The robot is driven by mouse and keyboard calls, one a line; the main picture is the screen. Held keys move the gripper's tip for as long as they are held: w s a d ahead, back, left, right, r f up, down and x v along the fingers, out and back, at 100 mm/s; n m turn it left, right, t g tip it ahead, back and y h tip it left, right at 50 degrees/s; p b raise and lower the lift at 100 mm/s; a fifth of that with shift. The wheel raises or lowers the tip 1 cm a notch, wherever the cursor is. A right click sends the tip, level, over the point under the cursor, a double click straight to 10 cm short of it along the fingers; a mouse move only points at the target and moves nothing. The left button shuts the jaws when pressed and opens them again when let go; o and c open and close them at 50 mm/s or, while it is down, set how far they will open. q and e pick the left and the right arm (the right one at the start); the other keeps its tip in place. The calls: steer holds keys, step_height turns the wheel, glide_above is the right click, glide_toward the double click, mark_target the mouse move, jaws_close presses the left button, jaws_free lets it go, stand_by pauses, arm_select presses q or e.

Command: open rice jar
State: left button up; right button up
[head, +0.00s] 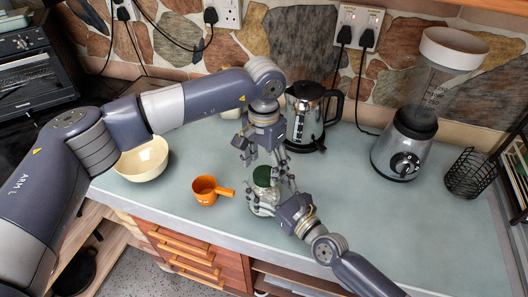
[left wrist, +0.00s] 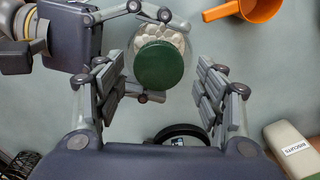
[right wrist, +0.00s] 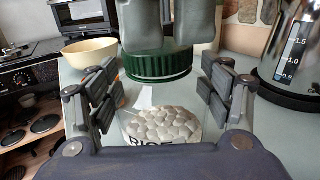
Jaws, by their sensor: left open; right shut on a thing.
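The rice jar (head: 262,205) is a clear jar of white contents with a dark green lid (head: 263,176). It stands upright on the worktop; the lid is on it. My right gripper (head: 272,196) is shut on the jar body from the right, below the lid. In the right wrist view the jar (right wrist: 160,127) sits between its fingers, part of its label showing. My left gripper (head: 262,158) points down from above, open. In the left wrist view the lid (left wrist: 159,65) lies between and beyond its spread fingers. In the right wrist view its fingers (right wrist: 170,25) hang just above the lid; contact is unclear.
An orange measuring cup (head: 204,190) and a cream bowl (head: 143,160) stand left of the jar. A steel kettle (head: 304,120) stands close behind. A blender (head: 405,145) and a black wire holder (head: 466,175) are at right. The worktop's right front is clear.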

arm_select(q)
steer(key=shift+f, duration=1)
steer(key=shift+c, duration=0.3)
